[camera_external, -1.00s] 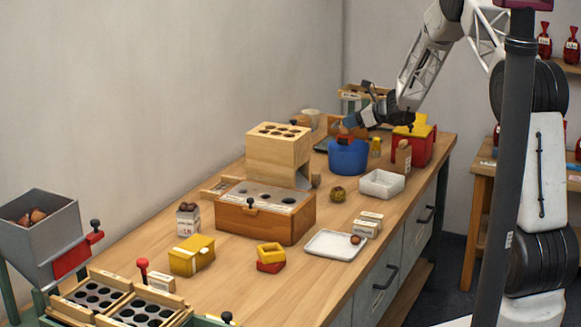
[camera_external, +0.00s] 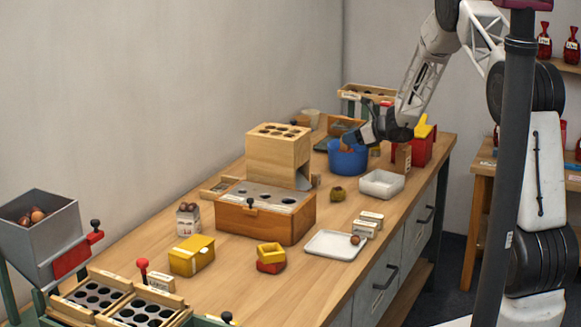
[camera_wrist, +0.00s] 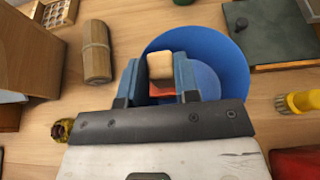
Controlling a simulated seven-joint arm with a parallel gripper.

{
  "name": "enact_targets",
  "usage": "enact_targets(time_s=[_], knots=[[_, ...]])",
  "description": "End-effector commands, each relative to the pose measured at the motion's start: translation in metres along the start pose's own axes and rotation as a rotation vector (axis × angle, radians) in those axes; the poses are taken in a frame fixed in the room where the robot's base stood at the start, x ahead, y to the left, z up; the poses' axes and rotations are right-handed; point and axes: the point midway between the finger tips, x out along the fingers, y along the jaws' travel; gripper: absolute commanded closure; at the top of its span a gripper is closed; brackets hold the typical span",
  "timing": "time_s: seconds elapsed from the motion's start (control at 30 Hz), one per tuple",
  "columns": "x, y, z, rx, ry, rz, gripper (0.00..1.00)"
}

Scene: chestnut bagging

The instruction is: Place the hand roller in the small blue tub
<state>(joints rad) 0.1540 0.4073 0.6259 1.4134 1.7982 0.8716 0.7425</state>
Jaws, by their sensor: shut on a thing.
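The small blue tub (camera_external: 348,160) stands toward the far end of the bench. It also shows in the wrist view (camera_wrist: 233,58), below my fingers. My gripper (camera_wrist: 160,80) is shut on the hand roller (camera_wrist: 160,66), which shows a pale tan end and an orange-red part between the blue fingers. In the external view my gripper (camera_external: 352,140) is over the tub's opening, with its tips near the rim. The roller's lower part is hidden, and I cannot tell whether it touches the tub's floor.
A tan cylinder (camera_wrist: 97,50) lies left of the tub in the wrist view, and a yellow-handled item (camera_wrist: 300,102) lies right. A white tray (camera_external: 381,183), a red container (camera_external: 422,148) and a small olive item (camera_external: 338,193) are near the tub. The wooden box (camera_external: 278,155) stands nearer the camera.

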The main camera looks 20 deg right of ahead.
Motion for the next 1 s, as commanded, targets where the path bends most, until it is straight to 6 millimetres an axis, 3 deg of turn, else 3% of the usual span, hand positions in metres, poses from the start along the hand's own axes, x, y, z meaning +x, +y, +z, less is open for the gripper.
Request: enact_targets(time_s=[1.0], knots=[[0.005, 0.0, -0.011, -0.001, -0.001, 0.0, 0.98]])
